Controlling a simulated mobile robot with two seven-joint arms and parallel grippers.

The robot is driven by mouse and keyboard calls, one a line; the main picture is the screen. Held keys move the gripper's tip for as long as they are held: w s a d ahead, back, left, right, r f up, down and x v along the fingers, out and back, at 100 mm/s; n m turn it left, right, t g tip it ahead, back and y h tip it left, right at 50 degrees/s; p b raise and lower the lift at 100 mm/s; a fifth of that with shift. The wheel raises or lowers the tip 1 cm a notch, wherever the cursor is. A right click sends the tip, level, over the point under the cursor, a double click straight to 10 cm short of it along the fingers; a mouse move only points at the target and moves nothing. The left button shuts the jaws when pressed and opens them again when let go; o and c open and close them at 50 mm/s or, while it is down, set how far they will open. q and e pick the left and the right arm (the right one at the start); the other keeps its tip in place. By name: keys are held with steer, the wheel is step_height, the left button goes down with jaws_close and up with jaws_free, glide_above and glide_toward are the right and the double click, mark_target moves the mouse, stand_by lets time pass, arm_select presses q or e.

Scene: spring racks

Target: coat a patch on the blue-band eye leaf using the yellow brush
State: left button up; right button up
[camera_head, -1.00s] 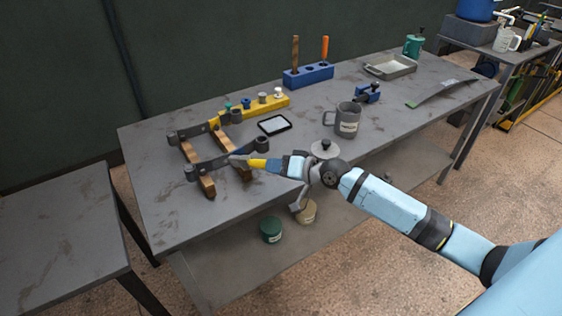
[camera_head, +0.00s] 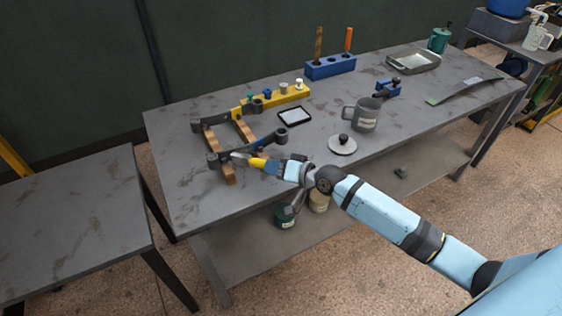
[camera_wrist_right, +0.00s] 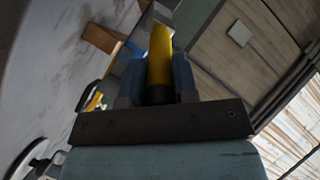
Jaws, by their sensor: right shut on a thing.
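My right gripper (camera_head: 275,167) is shut on the yellow brush (camera_head: 258,163). The yellow handle also shows between my fingers in the wrist view (camera_wrist_right: 160,55). The brush points left, its pale tip (camera_head: 239,157) over or against the near leaf; contact cannot be told. The near eye leaf (camera_head: 265,141) and a far eye leaf (camera_head: 222,118) lie across two wooden bars (camera_head: 247,134), with rolled dark eyes at their ends. The near leaf looks faintly bluish, but its band is too small to make out clearly. My left gripper is out of view.
A grey mug (camera_head: 366,116), round lid (camera_head: 342,145), black-framed pad (camera_head: 294,116) and yellow rack (camera_head: 283,96) stand on the bench (camera_head: 200,200). A blue block (camera_head: 331,67) with upright handles and a tray (camera_head: 413,62) are farther back. Cans sit on the lower shelf.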

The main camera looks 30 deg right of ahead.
steer(key=shift+s+p, duration=0.3)
steer(key=shift+s, duration=0.15)
steer(key=shift+s+d+p, duration=0.15)
steer(key=shift+s+p, duration=1)
steer(key=shift+s, duration=1.4)
